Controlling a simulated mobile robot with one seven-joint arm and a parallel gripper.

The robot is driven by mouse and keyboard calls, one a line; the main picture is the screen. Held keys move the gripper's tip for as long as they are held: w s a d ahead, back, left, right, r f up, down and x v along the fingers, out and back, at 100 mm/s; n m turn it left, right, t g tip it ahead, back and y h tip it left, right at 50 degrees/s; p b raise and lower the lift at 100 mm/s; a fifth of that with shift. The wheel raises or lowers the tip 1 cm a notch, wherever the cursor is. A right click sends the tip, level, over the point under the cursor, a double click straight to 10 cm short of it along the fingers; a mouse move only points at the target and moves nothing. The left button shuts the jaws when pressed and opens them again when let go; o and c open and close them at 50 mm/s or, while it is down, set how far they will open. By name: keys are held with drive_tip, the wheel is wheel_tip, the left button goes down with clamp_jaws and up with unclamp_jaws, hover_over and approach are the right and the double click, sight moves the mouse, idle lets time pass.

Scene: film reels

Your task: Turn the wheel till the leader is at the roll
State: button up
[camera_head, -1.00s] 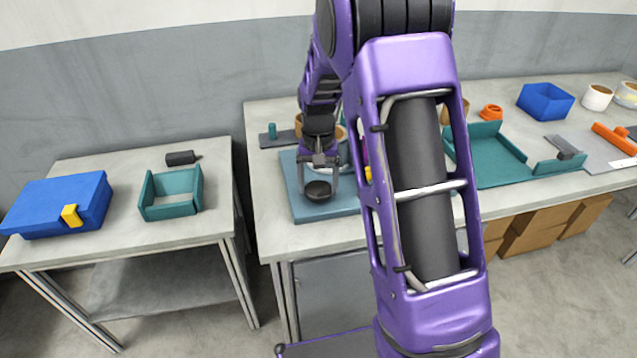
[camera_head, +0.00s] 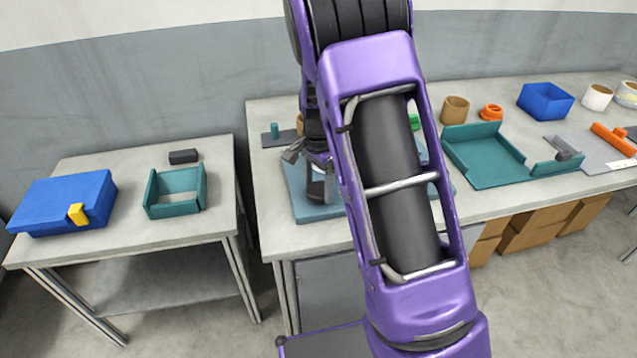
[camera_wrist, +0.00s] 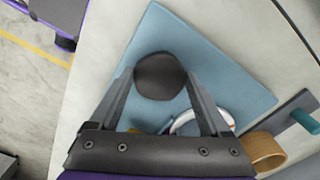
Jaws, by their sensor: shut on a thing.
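A dark round knob (camera_wrist: 160,76) stands above a blue base plate (camera_wrist: 222,62) in the wrist view. My gripper (camera_wrist: 163,84) is shut on the knob, with one finger on each side. In the head view my gripper (camera_head: 315,172) is over the left part of the base plate (camera_head: 310,212), partly behind my arm. A white-rimmed round part (camera_wrist: 228,118), perhaps the wheel or a reel, shows partly behind my finger. A tan ring (camera_wrist: 262,150), possibly the roll, sits beside the plate. I cannot make out the leader.
A grey plate with a teal post (camera_head: 273,130) lies at the back left. On the right are a teal tray (camera_head: 485,160), a blue bin (camera_head: 545,100) and an orange ring (camera_head: 490,112). A separate left table holds a blue box (camera_head: 62,203) and a teal frame (camera_head: 176,192).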

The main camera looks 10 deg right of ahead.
sight(318, 190)
drive_tip(key=shift+m, duration=0.3)
idle(0.4)
drive_tip(key=o, duration=1.2)
wheel_tip(318, 190, up, 18)
drive_tip(key=shift+f, duration=0.25)
